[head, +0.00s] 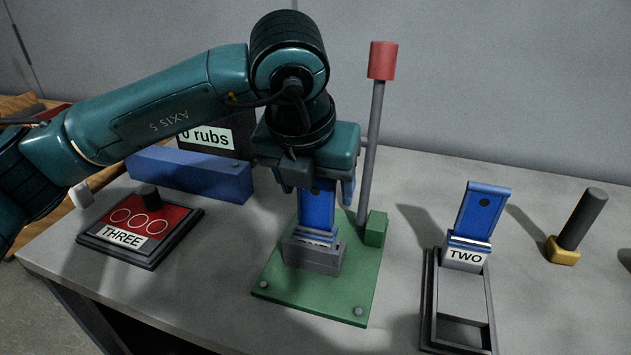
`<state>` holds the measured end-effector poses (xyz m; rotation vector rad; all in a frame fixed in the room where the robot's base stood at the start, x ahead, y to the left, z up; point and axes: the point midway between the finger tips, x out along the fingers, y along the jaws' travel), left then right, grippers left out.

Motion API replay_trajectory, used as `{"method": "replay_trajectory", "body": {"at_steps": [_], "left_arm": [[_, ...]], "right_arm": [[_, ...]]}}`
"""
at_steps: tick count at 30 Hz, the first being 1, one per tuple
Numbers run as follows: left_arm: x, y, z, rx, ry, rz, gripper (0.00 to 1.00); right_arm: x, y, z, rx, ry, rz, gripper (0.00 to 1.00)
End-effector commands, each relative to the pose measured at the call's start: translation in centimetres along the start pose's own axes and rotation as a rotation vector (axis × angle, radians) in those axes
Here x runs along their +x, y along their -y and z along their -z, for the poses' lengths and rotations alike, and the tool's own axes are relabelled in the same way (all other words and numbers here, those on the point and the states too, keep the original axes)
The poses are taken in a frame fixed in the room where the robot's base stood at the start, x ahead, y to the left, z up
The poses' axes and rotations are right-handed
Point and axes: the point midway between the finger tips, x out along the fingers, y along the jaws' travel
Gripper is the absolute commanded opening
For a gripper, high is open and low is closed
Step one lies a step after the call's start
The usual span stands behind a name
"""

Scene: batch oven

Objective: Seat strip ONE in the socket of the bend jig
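A blue strip (318,212) stands upright at the grey socket (312,258) of the bend jig, whose green base plate (325,298) lies on the table. The strip's lower end is behind the socket's front wall. Its white label is mostly hidden, so I cannot read it. My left gripper (318,188) is above the jig, pointing down, with its fingers on either side of the strip's top. A gap shows between the right-hand finger and the strip, so it looks open. My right gripper is not in view.
A red-topped grey lever (376,130) rises from the jig's right side. Strip TWO (480,215) stands at the rear of a dark tray (428,300). A THREE pad (150,222), a blue block (190,172), a "0 rubs" sign (207,137) and a yellow-ended dark cylinder (580,220) stand around.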

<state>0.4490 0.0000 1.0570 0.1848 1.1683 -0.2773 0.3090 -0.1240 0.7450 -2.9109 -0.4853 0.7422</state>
Motion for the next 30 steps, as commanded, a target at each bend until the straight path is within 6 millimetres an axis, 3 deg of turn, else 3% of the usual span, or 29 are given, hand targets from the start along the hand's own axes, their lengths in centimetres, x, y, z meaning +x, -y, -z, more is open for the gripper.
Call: {"method": "replay_trajectory", "body": {"at_steps": [10, 24, 30], "left_arm": [[-0.8, 0.0, -0.2, 0.000, 0.003, 0.000, 0.67], [-10.2, 0.0, -0.2, 0.000, 0.003, 0.001, 0.67], [-12.1, 0.0, -0.2, 0.000, 0.002, 0.000, 0.67]], "right_arm": [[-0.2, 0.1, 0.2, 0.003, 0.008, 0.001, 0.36], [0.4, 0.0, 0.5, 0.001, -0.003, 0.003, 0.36], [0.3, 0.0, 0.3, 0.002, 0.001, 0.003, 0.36]]}}
